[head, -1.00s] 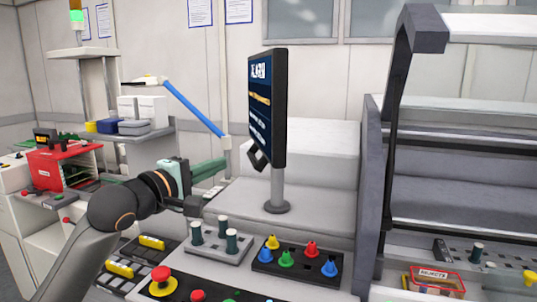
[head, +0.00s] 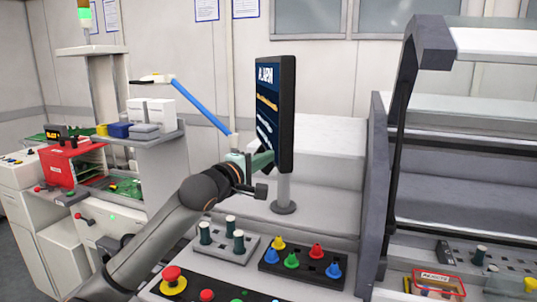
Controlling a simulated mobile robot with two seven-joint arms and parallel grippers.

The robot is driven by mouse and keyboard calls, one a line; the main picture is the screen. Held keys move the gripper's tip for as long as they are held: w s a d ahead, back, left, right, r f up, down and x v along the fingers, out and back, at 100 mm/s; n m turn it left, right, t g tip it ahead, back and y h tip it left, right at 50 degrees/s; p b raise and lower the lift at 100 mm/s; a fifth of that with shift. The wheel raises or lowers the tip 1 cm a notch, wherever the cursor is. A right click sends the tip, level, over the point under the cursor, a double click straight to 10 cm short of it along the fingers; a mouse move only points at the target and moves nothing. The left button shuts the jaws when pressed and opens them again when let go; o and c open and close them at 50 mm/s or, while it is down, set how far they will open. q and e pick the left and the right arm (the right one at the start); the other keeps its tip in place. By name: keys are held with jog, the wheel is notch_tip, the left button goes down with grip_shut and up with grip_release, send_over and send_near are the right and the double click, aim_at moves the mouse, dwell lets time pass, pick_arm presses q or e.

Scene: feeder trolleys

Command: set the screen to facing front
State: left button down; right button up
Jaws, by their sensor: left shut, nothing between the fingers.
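The screen (head: 268,105) is a dark flat panel on a short grey post (head: 284,190) with a round foot. Its blue face with text lines is seen at a steep slant and is turned to the left of the picture. Its black edge is towards me on the right. My left gripper (head: 262,174) is at the screen's lower left corner, shut and empty. It overlaps the place of the small handle under the screen, so the handle is hidden. I cannot tell whether they touch. My right gripper is not in view.
Below the screen are a block of coloured knobs (head: 301,262), a grey block with green pegs (head: 228,241) and a red push button (head: 173,276). A dark frame (head: 405,130) rises at the right. A red rejects bin (head: 440,284) sits lower right.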

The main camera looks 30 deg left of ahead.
pick_arm(q)
jog(key=shift+w+d, duration=0.25)
jog(key=shift+w, duration=0.05)
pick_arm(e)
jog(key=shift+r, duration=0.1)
pick_arm(q)
jog(key=shift+d, duration=0.15)
